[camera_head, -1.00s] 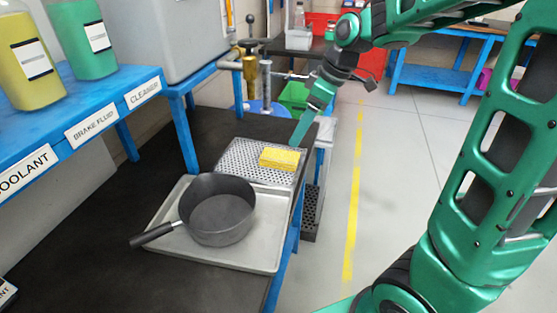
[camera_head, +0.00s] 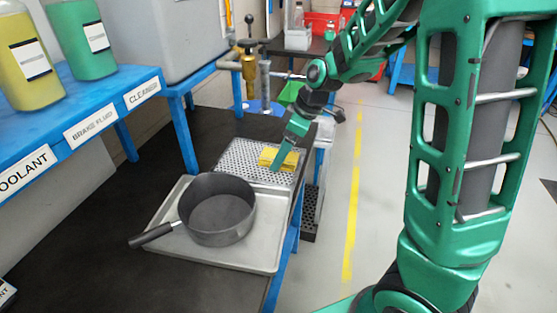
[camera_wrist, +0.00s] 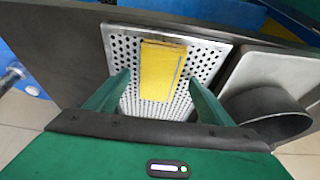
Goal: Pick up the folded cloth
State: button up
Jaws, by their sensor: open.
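The folded cloth (camera_head: 268,157) is yellow and lies on a perforated metal plate (camera_head: 232,161) on the dark bench. My gripper (camera_head: 277,166) is in front of the cloth in the head view and hides part of it. In the wrist view the cloth (camera_wrist: 161,70) lies ahead of my gripper (camera_wrist: 158,80), between the lines of its two spread fingers. The fingers are open with nothing between their tips. I cannot tell how high they are above the plate.
A dark pan (camera_head: 217,211) with a handle sits on a grey tray (camera_head: 262,258) nearer than the plate. The bench's right edge is close to the plate. A blue shelf (camera_head: 70,118) with bottles stands at left. A yellow floor line (camera_head: 351,210) runs at right.

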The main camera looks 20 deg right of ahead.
jog(key=shift+w+a+f, duration=0.1)
jog(key=shift+f, duration=0.2)
jog(key=c, duration=1.2)
